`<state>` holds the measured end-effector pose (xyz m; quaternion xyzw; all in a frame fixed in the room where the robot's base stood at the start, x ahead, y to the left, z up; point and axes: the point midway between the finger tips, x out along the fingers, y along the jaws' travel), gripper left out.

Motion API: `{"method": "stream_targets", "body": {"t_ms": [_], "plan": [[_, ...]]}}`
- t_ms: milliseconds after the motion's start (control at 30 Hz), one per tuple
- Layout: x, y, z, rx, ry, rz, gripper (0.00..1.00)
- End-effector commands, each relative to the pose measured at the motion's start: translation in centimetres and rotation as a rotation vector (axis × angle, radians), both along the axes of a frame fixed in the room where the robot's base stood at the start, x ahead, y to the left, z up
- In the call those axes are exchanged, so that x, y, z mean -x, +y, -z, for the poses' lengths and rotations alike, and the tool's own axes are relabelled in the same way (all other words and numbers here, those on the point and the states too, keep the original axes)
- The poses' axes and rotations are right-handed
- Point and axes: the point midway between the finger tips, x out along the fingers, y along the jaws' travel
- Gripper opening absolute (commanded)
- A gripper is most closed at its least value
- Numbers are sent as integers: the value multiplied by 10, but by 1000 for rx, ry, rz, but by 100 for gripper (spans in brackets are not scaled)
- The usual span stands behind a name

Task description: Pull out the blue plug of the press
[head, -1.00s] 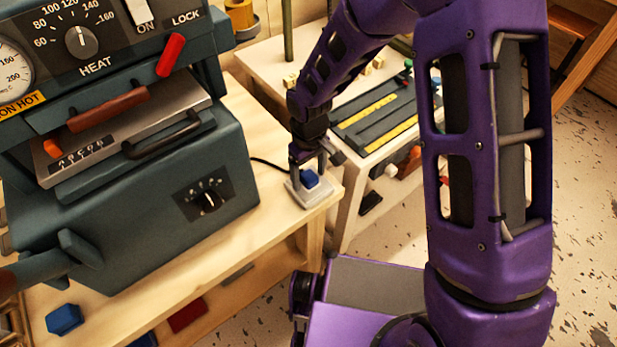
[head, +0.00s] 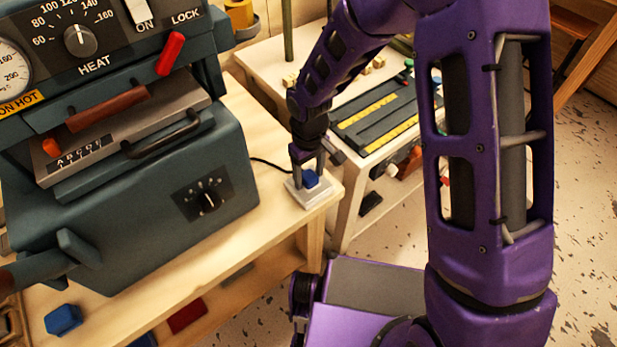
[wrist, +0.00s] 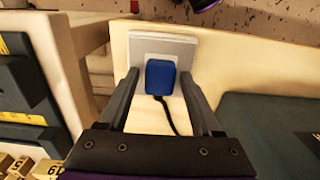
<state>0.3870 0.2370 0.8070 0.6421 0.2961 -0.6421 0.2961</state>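The blue plug (head: 311,179) sits on a pale socket block (head: 318,196) near the right end of the wooden bench, with a black cord running left to the press (head: 130,200). In the wrist view the plug (wrist: 160,77) is upright between my gripper's two fingers (wrist: 159,90). My gripper (head: 309,168) is open around it, with a gap showing on both sides. The fingers reach down to about the plug's height. The plug appears seated on the block (wrist: 160,48); its prongs are hidden.
The bench edge (head: 300,212) is close to the socket block. A side table with a dark ruled rack (head: 378,118) stands behind and right. The press body fills the left. In the wrist view, wooden letter blocks (wrist: 45,168) lie at lower left.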

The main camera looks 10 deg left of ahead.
Motion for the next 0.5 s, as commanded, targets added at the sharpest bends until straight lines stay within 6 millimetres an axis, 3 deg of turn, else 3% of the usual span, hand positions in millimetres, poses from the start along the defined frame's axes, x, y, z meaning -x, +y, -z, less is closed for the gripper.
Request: {"method": "stream_targets", "body": {"t_ms": [33,333,500], "plan": [[0,0,0,0,0,0,55],[0,0,0,0,0,0,1],[0,0,0,0,0,0,0]]}}
